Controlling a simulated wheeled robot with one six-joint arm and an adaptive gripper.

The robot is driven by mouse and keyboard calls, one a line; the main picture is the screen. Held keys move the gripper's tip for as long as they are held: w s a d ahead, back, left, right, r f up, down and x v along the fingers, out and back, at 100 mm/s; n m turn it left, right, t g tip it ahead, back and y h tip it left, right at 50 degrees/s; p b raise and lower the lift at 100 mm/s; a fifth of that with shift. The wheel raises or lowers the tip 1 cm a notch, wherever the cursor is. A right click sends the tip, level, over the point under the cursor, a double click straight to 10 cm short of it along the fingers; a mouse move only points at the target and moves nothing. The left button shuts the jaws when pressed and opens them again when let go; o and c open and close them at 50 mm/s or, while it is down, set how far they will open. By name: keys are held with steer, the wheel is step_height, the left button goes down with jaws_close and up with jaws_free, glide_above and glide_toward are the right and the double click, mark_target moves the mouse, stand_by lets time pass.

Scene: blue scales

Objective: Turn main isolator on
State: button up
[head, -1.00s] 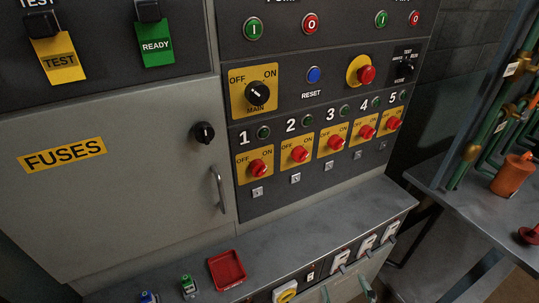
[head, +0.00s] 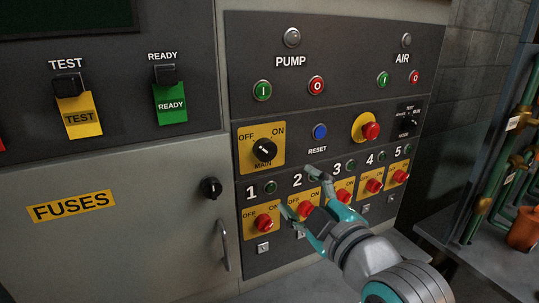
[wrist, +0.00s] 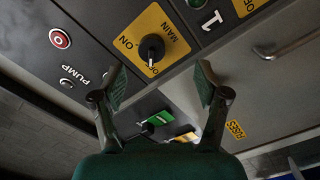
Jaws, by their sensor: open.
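The main isolator is a black rotary knob (head: 265,149) on a yellow plate (head: 245,158) marked OFF at left, ON at right and MAIN below. My gripper (head: 297,189) is open and empty, in front of the numbered switch row, below and right of the knob in the head view. In the wrist view the knob (wrist: 152,47) lies ahead, above the gap between the open fingers (wrist: 160,80). The fingers are apart from it.
Red numbered switches, such as number 1 (head: 263,222), sit below. A blue RESET button (head: 319,132) and a red emergency button (head: 370,131) are to the right. The fuse door's black knob (head: 211,188) and handle (head: 222,245) stick out at left. Pipes (head: 497,185) stand far right.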

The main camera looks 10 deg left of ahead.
mark_target(270, 155)
steer(key=shift+n, duration=0.5)
steer(key=w+a+r, duration=0.1)
steer(key=w+a, duration=0.1)
steer(key=w, duration=0.1)
steer(key=w+a+r, duration=0.1)
steer(key=w+a, duration=0.1)
steer(key=w, duration=0.1)
steer(key=w+a, duration=0.2)
steer(key=a, duration=0.1)
steer(key=shift+w+r, duration=0.4)
steer(key=c, duration=1.2)
